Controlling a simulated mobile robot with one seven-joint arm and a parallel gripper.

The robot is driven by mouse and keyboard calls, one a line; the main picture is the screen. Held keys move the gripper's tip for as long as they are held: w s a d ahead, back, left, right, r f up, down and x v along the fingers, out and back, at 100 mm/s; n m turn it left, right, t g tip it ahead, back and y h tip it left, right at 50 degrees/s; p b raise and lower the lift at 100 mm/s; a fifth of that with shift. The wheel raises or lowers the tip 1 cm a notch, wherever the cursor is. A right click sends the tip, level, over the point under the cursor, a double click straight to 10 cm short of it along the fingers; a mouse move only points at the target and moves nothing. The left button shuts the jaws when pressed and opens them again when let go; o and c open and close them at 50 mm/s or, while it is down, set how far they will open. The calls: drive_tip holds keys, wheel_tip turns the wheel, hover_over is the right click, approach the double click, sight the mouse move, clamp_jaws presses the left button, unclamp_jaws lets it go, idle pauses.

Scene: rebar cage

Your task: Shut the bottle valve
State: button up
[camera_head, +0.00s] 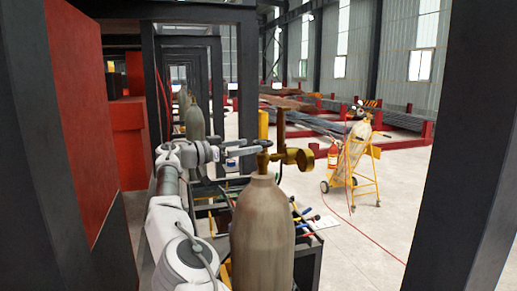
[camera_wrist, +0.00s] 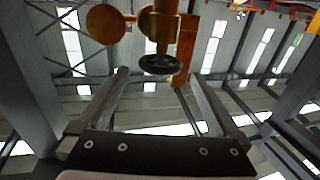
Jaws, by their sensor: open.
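A tan gas bottle (camera_head: 262,235) stands upright in the foreground of the head view. A brass valve (camera_head: 263,162) with a round gauge (camera_head: 300,158) sits on its top. In the wrist view a dark round handwheel (camera_wrist: 160,64) shows below the brass fittings (camera_wrist: 150,22). My gripper (camera_head: 258,148) reaches in from the left at valve height. In the wrist view my gripper (camera_wrist: 156,80) has its two fingers apart, with nothing held between them. The handwheel appears between and just beyond the fingertips; whether they touch it I cannot tell.
Dark steel posts (camera_head: 480,150) frame both sides, and a red panel (camera_head: 75,110) is at the left. Tools (camera_head: 305,215) lie behind the bottle. A yellow cart (camera_head: 355,165) with another bottle stands on open floor at the right.

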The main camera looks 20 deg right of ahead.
drive_tip(key=v, duration=1.1)
drive_tip(key=shift+a+p, duration=0.3)
drive_tip(key=shift+p, duration=0.05)
drive_tip(key=shift+s+d, duration=0.1)
